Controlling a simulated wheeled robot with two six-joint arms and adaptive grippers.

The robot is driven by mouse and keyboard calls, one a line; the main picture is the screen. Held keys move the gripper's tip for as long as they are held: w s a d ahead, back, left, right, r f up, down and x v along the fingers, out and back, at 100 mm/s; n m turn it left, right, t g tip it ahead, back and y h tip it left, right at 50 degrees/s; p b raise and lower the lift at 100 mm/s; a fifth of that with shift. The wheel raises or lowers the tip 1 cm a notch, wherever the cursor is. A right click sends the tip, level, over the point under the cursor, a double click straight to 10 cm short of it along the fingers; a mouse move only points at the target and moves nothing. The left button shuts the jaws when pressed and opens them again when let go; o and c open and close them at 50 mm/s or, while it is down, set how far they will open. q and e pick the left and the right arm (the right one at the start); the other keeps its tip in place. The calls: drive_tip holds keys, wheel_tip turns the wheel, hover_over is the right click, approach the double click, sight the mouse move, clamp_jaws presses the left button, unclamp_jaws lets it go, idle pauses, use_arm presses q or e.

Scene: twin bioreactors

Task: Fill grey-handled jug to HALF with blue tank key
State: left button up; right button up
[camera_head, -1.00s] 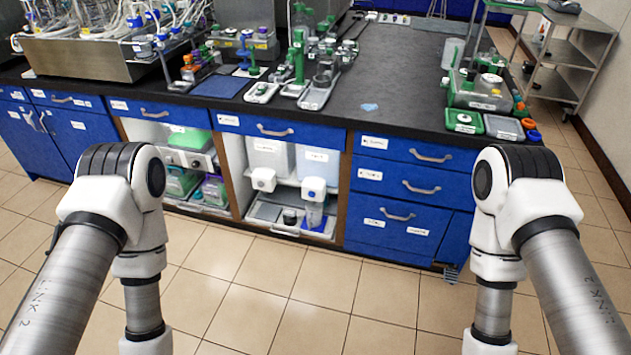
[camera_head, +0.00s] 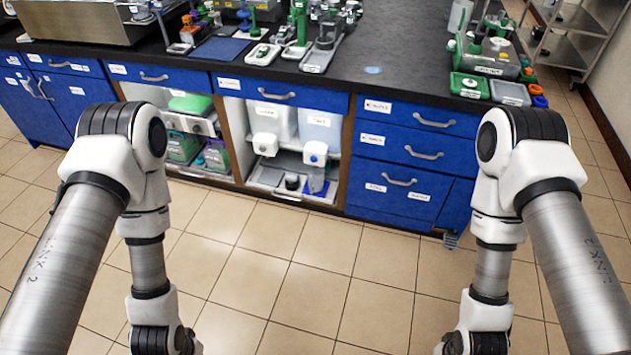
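Two pale tanks stand side by side in the open cabinet bay under the bench. The right tank (camera_head: 320,124) has a white tap with a blue key (camera_head: 315,153) on its front. The left tank (camera_head: 276,117) has a plain white tap (camera_head: 265,143). Below the taps, a tray (camera_head: 264,180) holds a small container with a dark top (camera_head: 293,182) and a clear bluish jug (camera_head: 318,186) under the blue-key tap. Handle colours and fill level are too small to tell. Both my arms show, but their grippers are below the picture, well short of the cabinet.
Blue drawers (camera_head: 408,153) flank the bay on the right. Another open bay to the left holds green-lidded boxes (camera_head: 190,104). The black bench top (camera_head: 410,66) carries lab gear. The tiled floor (camera_head: 300,260) before the cabinets is clear.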

use_arm(q)
clamp_jaws()
idle(1.1)
